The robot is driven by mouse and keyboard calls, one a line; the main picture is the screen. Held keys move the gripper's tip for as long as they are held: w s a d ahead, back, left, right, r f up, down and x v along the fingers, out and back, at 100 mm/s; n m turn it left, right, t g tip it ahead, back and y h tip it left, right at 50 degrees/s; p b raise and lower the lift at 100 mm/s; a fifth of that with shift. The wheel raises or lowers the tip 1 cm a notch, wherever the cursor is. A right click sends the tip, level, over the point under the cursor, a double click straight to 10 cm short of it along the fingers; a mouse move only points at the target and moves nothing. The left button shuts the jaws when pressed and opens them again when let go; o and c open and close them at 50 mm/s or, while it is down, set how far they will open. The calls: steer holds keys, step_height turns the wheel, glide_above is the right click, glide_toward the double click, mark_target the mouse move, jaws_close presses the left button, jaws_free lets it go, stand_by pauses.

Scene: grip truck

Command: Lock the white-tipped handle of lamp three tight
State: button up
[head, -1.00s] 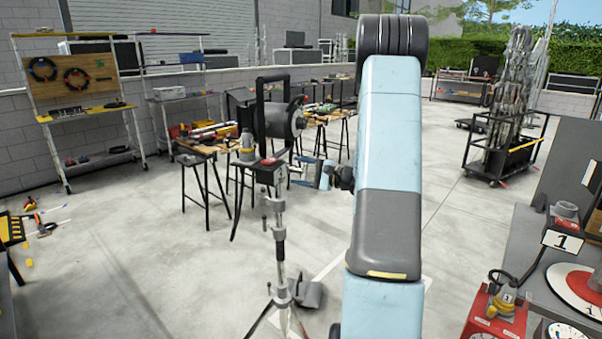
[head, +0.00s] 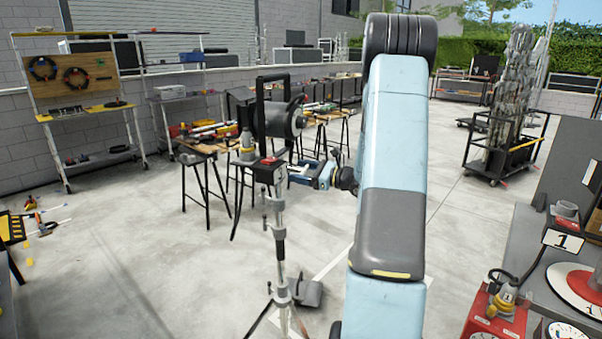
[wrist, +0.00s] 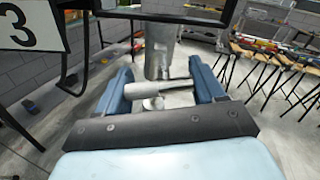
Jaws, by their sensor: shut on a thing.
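Lamp three (head: 278,120), a black lamp head in a yoke, stands on a silver tripod stand (head: 279,245). Its card marked 3 (wrist: 28,24) shows at the upper left of the wrist view. My gripper (head: 316,175) is beside the stand top, on its right in the head view. In the wrist view, my gripper (wrist: 163,88) has its two blue fingers either side of a pale grey handle (wrist: 150,89). The handle lies crosswise between them, in front of the grey stand post (wrist: 160,48), and the gripper is shut on it. The white tip is not clearly distinguishable.
A black bar of the lamp's yoke (wrist: 165,15) crosses the top of the wrist view. Work tables with tools (head: 207,145) stand behind the lamp. A bench with a red box (head: 495,315) and a card marked 1 is at the right.

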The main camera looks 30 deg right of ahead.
steer(key=shift+a+f+m, duration=0.15)
steer(key=shift+f+m, duration=0.05)
steer(key=shift+m, duration=0.4)
steer(key=o, duration=1)
steer(key=shift+r, duration=0.1)
steer(key=shift+c, duration=0.2)
steer(key=v, duration=1.3)
steer(key=shift+s+d, duration=0.25)
steer(key=shift+d, duration=0.05)
